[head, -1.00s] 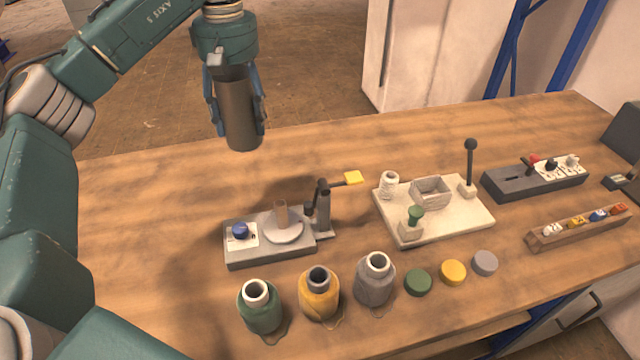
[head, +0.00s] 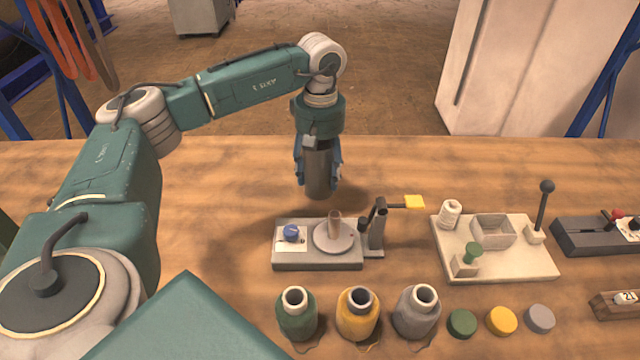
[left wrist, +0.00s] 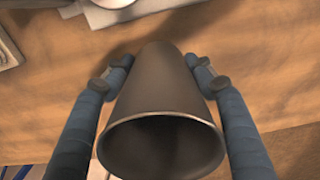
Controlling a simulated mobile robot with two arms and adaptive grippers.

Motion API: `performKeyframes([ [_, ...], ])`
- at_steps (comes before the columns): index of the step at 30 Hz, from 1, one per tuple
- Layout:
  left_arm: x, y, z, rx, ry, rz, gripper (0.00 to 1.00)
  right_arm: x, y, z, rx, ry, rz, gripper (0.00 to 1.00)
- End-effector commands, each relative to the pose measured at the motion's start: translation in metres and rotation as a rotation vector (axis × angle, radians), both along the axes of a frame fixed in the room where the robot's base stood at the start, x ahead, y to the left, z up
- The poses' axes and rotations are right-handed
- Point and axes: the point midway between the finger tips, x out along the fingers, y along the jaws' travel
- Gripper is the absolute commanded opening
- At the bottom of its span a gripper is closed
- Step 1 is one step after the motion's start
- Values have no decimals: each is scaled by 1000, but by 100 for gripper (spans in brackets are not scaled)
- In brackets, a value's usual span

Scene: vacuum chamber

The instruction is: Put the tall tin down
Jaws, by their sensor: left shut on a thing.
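The tall tin (head: 319,172) is a dark grey, open-topped cylinder. My left gripper (head: 318,180) is shut on it, with a blue finger on each side. The tin is upright at the back of the wooden table, behind the grey device with the turntable. I cannot tell whether its base touches the table. In the left wrist view the tin (left wrist: 160,110) fills the middle, its open mouth toward the camera, between the two fingers (left wrist: 160,75). My right gripper is not in view.
The grey turntable device (head: 318,262) with a yellow-tipped arm (head: 414,202) stands in front of the tin. A cream board (head: 510,262) is to the right. Bare table (head: 210,190) lies left of the tin.

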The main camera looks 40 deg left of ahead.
Motion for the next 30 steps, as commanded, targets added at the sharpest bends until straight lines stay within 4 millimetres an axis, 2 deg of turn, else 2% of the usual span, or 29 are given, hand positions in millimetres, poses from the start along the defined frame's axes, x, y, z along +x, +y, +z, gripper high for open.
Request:
performKeyframes([
  [4,0,0,-10,-1,1,1,27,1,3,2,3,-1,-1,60],
  [12,0,0,-45,0,0,1,27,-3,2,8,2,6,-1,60],
  [24,1,0,-52,0,-2,1,27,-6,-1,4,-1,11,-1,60],
  [25,0,0,-52,-1,-1,1,60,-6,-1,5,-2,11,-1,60],
  [27,0,0,-51,-1,-1,1,74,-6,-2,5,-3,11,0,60],
  [30,0,0,-51,-1,-1,1,74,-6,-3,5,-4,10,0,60],
])
